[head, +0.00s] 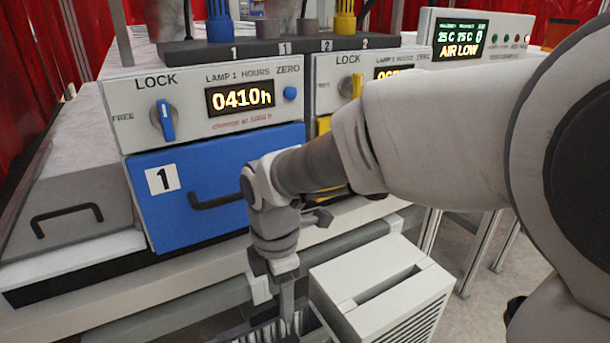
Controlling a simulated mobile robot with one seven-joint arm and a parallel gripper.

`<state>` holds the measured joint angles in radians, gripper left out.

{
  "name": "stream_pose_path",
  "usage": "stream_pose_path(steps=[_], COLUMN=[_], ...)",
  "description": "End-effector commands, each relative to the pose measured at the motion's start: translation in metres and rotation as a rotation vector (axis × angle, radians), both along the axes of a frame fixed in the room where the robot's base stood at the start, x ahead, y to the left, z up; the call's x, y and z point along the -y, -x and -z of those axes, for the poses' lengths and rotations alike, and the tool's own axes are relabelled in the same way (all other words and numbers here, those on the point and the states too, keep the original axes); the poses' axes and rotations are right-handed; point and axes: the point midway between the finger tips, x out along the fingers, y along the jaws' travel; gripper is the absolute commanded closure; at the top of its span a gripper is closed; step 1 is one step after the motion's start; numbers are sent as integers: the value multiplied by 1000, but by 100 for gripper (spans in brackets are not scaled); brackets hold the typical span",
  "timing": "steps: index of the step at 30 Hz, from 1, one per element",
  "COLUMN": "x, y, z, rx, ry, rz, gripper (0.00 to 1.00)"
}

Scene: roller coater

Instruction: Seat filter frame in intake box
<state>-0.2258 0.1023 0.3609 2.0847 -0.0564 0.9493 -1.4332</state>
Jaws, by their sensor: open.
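The white box with a dark slot in its top and louvres on its side, which looks like the intake box (345,273), stands at the bottom centre right. My gripper (276,284) points down just left of it, apart from the slot, with its jaws open. Below my gripper is a dark slatted thing (266,332), cut off by the bottom edge. I cannot tell whether it is a rack or holds the filter frame. No filter frame can be clearly made out. My arm hides part of the machine behind.
A blue drawer (190,165) marked 1 with a dark handle is behind my wrist. Above it, a panel has a blue lock knob (166,120) and a display (239,98) reading 0410h. A status screen (460,42) shows AIR LOW. Grey rails run along the machine's front.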

Motion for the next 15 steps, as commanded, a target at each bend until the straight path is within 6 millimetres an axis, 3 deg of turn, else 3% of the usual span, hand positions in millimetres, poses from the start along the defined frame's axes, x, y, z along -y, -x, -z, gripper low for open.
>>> stream_pose_path(steps=[5,15], x=[-9,-8], y=[1,2], z=[19,92], rx=[-18,-21], ry=[1,1], rz=[-75,-73], gripper=[38,38])
